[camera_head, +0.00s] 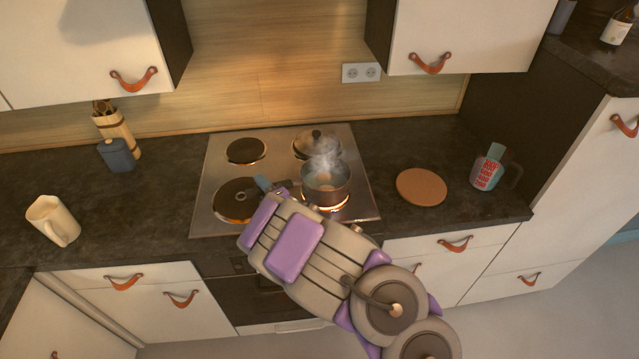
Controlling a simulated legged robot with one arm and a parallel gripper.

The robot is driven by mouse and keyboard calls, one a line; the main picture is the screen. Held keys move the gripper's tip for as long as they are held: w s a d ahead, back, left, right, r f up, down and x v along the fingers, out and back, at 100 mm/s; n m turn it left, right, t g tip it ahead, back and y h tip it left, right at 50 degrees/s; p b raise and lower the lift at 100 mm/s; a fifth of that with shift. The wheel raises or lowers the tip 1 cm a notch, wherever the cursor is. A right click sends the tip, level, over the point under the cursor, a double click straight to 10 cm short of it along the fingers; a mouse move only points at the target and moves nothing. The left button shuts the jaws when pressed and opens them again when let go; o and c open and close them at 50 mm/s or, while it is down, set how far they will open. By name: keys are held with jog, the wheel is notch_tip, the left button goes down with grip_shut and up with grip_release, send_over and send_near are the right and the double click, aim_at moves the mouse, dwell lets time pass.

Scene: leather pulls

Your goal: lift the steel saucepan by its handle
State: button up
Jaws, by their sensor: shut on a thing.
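The steel saucepan (327,192) is at the front right burner of the steel hob, with steam rising from it. The burner under it glows orange, and a pale round thing shows inside the pan. My gripper (268,186) is to the left of the pan, where the handle would be, and is shut on the handle. My grey and purple arm hides most of the handle and the jaws. I cannot tell whether the pan touches the burner or is slightly above it.
A round wooden board (421,187) lies right of the hob (207,207), with a printed mug (487,172) beyond it. A cream jug (53,220), a dark jar (117,156) and a utensil holder (119,130) stand at left. A lid (316,142) sits at the back right burner. Cabinets hang above.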

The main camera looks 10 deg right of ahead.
jog(key=shift+a, duration=0.5)
jog(key=c, duration=0.3)
jog(key=shift+a+f, duration=0.1)
jog(key=shift+a, duration=0.55)
grip_shut()
jog(key=shift+d, duration=0.75)
jog(key=shift+a+r, duration=0.1)
jog(key=shift+r, duration=0.15)
